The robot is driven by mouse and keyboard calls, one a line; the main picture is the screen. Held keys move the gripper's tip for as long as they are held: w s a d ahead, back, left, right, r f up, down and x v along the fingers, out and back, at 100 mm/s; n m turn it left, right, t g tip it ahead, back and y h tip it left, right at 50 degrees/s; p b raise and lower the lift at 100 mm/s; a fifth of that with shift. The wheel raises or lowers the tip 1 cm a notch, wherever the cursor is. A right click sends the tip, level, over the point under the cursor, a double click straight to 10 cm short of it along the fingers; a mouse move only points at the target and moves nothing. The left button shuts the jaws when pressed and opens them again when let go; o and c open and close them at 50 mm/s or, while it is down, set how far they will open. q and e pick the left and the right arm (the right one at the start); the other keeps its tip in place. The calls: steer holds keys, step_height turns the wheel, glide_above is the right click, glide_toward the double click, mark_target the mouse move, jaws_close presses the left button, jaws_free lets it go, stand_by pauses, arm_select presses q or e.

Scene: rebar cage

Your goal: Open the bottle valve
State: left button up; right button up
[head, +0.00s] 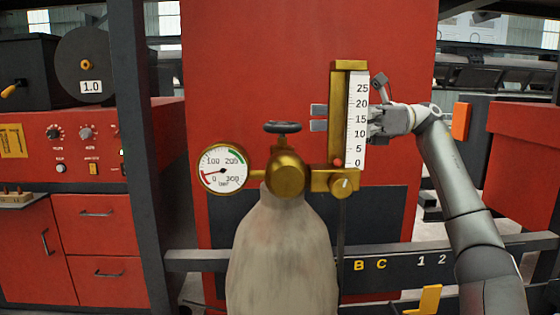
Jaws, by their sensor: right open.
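A grey gas bottle (282,255) stands upright at the centre of the head view. Its brass valve body (287,175) carries a dark round handwheel (283,127) on top. A round pressure gauge (222,170) is on the left, its needle pointing to the low, red end. A flow meter with a white scale (357,120) stands on the right, with a red ball low in it and a small knob (344,183) below. My right gripper (319,118) is open, to the right of and above the handwheel, apart from it. My left gripper is out of view.
A tall red cabinet (245,60) stands behind the bottle. A red machine with knobs and drawers (90,150) is at the left, beside a dark post (140,150). A dark rail marked B, C, 1, 2 (480,245) crosses low behind the bottle. Air above the handwheel is clear.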

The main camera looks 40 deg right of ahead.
mark_target(278, 124)
steer(key=w+a+t, duration=0.1)
steer(key=a, duration=0.1)
steer(key=w+a+m+h, duration=0.1)
steer(key=a, duration=0.2)
steer(key=w+a+t, duration=0.1)
steer(key=w+a, duration=0.1)
steer(key=a, duration=0.1)
steer(key=shift+f+m+t+h+p, duration=0.25)
steer(key=shift+m+t+h+p, duration=0.05)
steer(key=shift+h+p, duration=0.1)
steer(key=shift+w+a+f, duration=0.15)
steer(key=shift+w+a, duration=0.15)
steer(key=shift+a, duration=0.1)
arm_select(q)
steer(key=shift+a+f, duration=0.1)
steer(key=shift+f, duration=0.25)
